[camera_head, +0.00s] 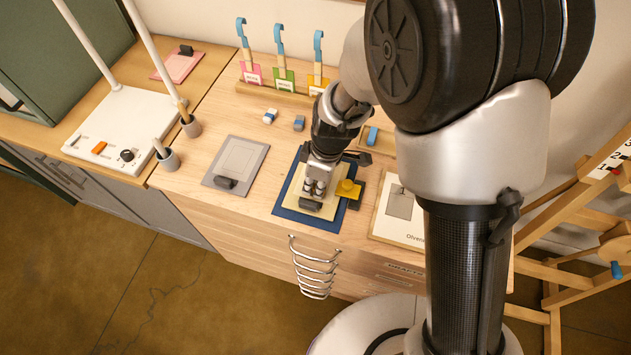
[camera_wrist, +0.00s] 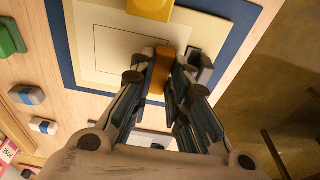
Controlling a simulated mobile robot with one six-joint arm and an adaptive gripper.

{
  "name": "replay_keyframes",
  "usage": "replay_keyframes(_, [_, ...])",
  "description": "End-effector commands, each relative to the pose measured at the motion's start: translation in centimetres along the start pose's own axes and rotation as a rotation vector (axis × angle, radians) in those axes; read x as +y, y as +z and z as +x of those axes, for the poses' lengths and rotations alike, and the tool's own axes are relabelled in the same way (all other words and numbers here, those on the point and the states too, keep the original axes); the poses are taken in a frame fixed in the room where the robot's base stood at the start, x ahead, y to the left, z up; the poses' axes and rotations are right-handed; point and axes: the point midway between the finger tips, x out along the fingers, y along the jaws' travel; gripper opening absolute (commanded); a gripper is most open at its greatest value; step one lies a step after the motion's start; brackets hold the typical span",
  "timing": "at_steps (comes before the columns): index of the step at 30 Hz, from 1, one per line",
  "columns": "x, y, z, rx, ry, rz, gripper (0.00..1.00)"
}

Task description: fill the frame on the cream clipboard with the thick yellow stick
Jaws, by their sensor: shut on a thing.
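The cream clipboard (camera_head: 287,199) lies on a dark blue mat (camera_head: 281,208), with its dark clip (camera_head: 310,205) toward the front edge. In the wrist view the cream clipboard (camera_wrist: 83,14) carries a thin outlined frame (camera_wrist: 112,45); the part I see inside it looks plain. My gripper (camera_head: 317,183) is over the clipboard, pointing down. In the wrist view my gripper (camera_wrist: 165,85) is shut on the thick yellow stick (camera_wrist: 161,70), which looks orange-brown in shade. Whether the stick's tip touches the sheet I cannot tell. The fingers hide part of the frame.
A yellow block (camera_head: 348,188) sits at the mat's right edge, close to my gripper. A grey clipboard (camera_head: 237,152) lies to the left, a white board (camera_head: 399,222) to the right. Small blue-and-white blocks (camera_head: 270,116) and a rack of tagged tools (camera_head: 281,92) stand behind.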

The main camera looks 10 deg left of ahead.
Motion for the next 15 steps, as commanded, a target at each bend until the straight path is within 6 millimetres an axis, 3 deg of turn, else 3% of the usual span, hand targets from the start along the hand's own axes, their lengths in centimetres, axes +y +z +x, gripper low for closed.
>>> replay_keyframes(15, [0.21, 0.08, 0.62, 0.0, 0.0, 0.0, 0.0])
